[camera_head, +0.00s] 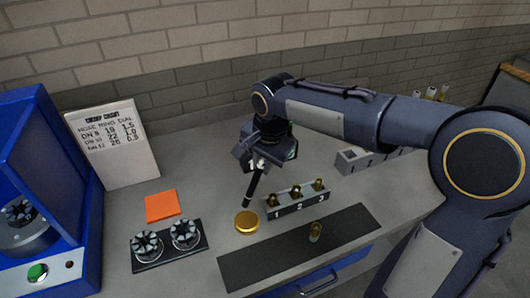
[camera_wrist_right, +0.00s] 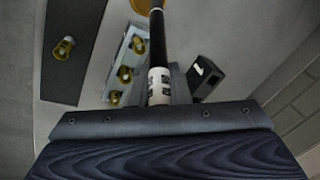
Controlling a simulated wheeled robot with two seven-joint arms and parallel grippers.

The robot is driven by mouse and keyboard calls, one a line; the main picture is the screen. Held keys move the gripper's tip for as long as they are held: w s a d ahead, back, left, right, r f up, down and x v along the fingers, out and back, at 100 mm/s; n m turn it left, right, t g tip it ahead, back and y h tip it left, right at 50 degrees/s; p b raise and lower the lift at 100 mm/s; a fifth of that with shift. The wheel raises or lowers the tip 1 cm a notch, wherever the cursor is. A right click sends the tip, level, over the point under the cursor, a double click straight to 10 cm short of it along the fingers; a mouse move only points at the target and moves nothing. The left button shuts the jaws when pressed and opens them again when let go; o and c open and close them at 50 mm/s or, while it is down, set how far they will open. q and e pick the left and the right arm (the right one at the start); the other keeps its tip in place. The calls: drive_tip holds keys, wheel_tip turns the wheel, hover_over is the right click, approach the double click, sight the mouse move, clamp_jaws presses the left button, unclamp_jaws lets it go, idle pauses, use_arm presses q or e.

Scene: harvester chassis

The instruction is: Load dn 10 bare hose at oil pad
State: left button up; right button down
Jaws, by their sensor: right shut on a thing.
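My right gripper (camera_head: 261,156) is shut on a black hose (camera_head: 253,188) with a white printed band at its upper end. The hose hangs down, slightly tilted. Its lower end is just above or at the far edge of a round golden pad (camera_head: 247,222) on the bench; I cannot tell if they touch. In the right wrist view the hose (camera_wrist_right: 157,40) runs away from the gripper (camera_wrist_right: 160,95), with part of the golden pad (camera_wrist_right: 145,5) beside its far end. My left gripper is not in view.
A grey block (camera_head: 298,203) holds brass fittings beside the pad, and another fitting (camera_head: 315,232) stands on the dark mat (camera_head: 260,270). A holder with two round dies (camera_head: 167,245), an orange square (camera_head: 161,206), a sign (camera_head: 112,143) and a blue machine (camera_head: 50,180) are left.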

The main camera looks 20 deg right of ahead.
drive_tip(key=b+x, duration=0.2)
drive_tip(key=s+b+x, duration=0.1)
drive_tip(key=b+x, duration=0.1)
drive_tip(key=x, duration=0.1)
drive_tip(key=shift+d+f, duration=0.1)
drive_tip(key=shift+f, duration=0.2)
drive_tip(key=shift+f+b, duration=0.5)
drive_tip(key=shift+f, duration=0.15)
idle(1.7)
drive_tip(key=p+v, duration=0.2)
drive_tip(key=w+p+v, duration=0.1)
drive_tip(key=p+v, duration=0.3)
drive_tip(key=v, duration=0.1)
drive_tip(key=shift+w+r, duration=0.25)
drive_tip(key=shift+f, duration=0.1)
idle(0.8)
